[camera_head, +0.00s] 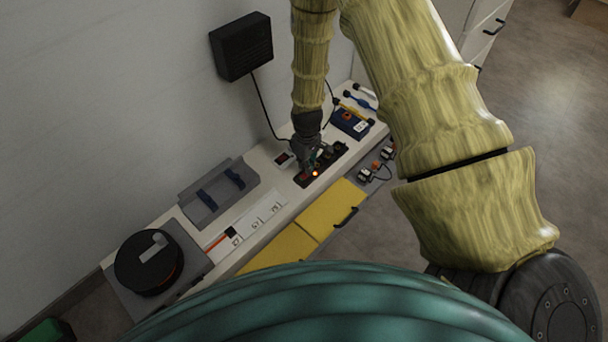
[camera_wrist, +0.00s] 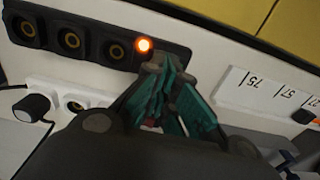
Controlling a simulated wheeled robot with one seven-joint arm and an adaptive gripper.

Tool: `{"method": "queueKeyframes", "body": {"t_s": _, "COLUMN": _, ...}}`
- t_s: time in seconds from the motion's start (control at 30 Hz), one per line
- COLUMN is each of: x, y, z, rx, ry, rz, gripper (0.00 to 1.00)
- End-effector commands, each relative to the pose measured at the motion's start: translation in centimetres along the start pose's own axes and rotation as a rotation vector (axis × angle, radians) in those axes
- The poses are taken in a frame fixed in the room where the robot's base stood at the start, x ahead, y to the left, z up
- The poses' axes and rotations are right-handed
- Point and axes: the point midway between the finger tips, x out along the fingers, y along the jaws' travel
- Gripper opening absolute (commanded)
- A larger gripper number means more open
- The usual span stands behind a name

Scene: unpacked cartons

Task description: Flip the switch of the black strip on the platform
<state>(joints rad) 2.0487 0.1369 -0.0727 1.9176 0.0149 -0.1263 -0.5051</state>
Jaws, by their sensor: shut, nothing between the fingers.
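The black strip (camera_head: 327,164) lies on the white platform (camera_head: 268,152) along the wall. In the wrist view the strip (camera_wrist: 93,46) shows a row of round sockets and a glowing orange light (camera_wrist: 144,45) near its right end. The light also glows in the head view (camera_head: 315,173). My gripper (camera_wrist: 158,64) is shut and empty, with its fingertips at the strip's end just right of the light. From above, my gripper (camera_head: 312,162) is low over the strip. The fingers cover that end, so the switch is not clearly visible and contact cannot be told.
A black wall box (camera_head: 241,46) has a cable running down to the platform. A blue device (camera_head: 350,123) stands beyond the strip, and a grey tray (camera_head: 217,193) and black reel (camera_head: 147,264) lie toward the lower left. Yellow drawer fronts (camera_head: 330,207) run along the front.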

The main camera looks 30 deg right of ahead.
Motion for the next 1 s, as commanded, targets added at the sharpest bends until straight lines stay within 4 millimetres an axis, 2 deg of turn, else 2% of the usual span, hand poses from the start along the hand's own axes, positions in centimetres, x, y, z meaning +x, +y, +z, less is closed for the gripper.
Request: {"method": "queueKeyframes", "body": {"t_s": 1.0, "x": 0.96, "y": -0.01, "z": 0.01, "rx": 0.0, "ry": 0.0, "rz": 0.0, "gripper": 0.0}}
